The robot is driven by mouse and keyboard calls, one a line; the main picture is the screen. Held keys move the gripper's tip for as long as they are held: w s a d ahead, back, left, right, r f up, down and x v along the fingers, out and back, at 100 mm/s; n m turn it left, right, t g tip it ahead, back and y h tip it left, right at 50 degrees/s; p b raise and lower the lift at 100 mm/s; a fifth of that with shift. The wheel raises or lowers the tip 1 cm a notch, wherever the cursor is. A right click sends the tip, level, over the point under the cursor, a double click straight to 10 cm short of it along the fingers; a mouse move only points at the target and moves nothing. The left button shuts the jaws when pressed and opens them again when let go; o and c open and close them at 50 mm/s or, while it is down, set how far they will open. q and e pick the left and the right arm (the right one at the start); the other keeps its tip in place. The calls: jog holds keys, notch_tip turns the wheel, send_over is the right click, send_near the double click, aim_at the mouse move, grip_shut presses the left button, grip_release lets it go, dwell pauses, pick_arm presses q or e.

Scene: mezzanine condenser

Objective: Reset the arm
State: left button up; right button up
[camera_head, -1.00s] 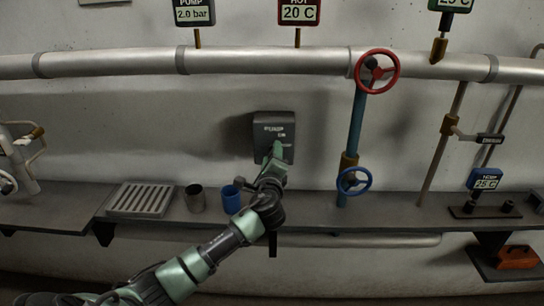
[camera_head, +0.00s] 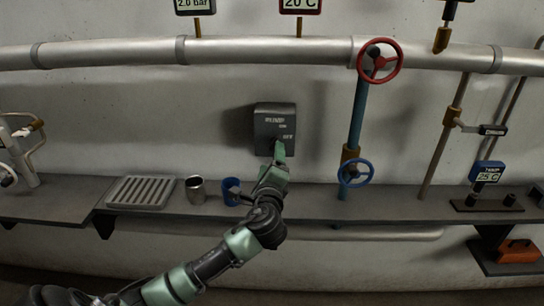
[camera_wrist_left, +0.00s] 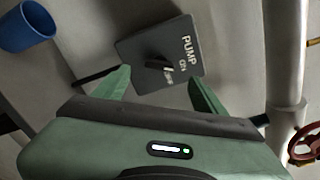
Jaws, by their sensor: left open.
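My left arm reaches up from the bottom left in the head view. Its gripper (camera_head: 278,152) is in front of the lower part of the dark grey pump switch box (camera_head: 274,122) on the wall. The box carries the words PUMP, ON and OFF. In the left wrist view the gripper (camera_wrist_left: 158,85) is open, its two green fingers apart with nothing held between them. The box (camera_wrist_left: 160,52) shows beyond the fingertips, with a dark switch lever (camera_wrist_left: 156,63) on its face. My right gripper is not in view.
A shelf (camera_head: 320,205) runs along the wall below, with a drain rack (camera_head: 142,192), a metal cup (camera_head: 195,189) and a blue cup (camera_head: 231,190). Right of the box are a red valve wheel (camera_head: 379,61) and a blue one (camera_head: 356,172) on a blue pipe.

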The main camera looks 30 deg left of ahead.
pick_arm(q)
jog(key=shift+s+d, duration=0.1)
jog(key=shift+s, duration=0.05)
dwell(0.4)
notch_tip(320, 180, down, 23)
jog(key=s+n+g+h, duration=0.2)
jog(key=g+h, duration=0.1)
jog(key=g, duration=0.1)
jog(key=s+d+f+n+g+h, duration=0.2)
jog(key=s+f, duration=0.4)
jog(key=f, duration=0.5)
jog(key=s+d+f+n+g+h, duration=0.15)
jog(key=s+f, duration=0.35)
jog(key=f, duration=0.6)
jog(key=s+d+f+n+g+h, duration=0.1)
jog(key=s+d+f+n+g, duration=0.15)
jog(key=s+f, duration=0.65)
jog(key=s+d+f+n+g+h, duration=0.1)
jog(key=s+d+f+n, duration=0.15)
jog(key=s+f, duration=0.6)
jog(key=s+d+f+n+g, duration=0.1)
jog(key=s+d+f+n, duration=0.1)
jog(key=s, duration=0.9)
jog(key=s+d+f+n+g+h, duration=0.1)
jog(key=s+d, duration=0.3)
jog(key=s, duration=0.7)
jog(key=shift+s+d+f+n+g, duration=0.2)
jog(key=shift+f+n+g, duration=0.2)
jog(key=shift+n+g, duration=0.3)
